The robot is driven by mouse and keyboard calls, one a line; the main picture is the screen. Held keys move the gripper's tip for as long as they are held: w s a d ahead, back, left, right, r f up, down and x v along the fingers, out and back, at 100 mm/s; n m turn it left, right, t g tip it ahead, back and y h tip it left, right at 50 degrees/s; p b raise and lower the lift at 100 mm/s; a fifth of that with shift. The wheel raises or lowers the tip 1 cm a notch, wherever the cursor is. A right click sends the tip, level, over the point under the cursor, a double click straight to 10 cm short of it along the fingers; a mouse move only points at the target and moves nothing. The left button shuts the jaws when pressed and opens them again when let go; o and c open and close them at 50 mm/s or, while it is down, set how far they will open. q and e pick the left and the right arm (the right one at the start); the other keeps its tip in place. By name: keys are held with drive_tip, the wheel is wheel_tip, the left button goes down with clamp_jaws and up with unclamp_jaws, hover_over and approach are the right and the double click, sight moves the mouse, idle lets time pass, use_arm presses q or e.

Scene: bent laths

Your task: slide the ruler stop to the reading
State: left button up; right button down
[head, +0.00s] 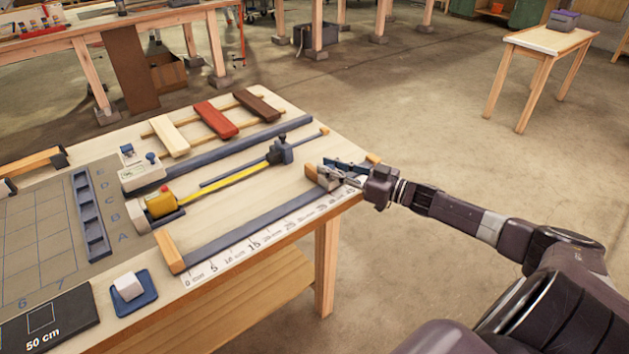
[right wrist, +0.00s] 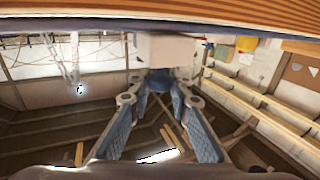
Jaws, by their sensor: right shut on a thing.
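The ruler is a dark rail (head: 250,228) with a white printed scale (head: 238,257) along its front edge, wooden blocks at both ends. The ruler stop, a small pale block (head: 327,178), sits on the rail near its right end. It shows as a beige block in the right wrist view (right wrist: 166,49). My right gripper (head: 338,172) is shut on the stop, with blue-padded fingers (right wrist: 158,82) at its sides. The gripper partly covers the stop, and its exact reading is too small to tell. My left gripper is not in view.
Behind the rail lie a yellow tape measure (head: 160,202) with its tape drawn out and a rack with white, red (head: 215,118) and brown laths. A blue tray (head: 133,292) with a white cube stands front left.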

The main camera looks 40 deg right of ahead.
drive_tip(key=shift+d, duration=0.45)
drive_tip(key=c, duration=1.8)
unclamp_jaws()
drive_tip(key=v, duration=1.2)
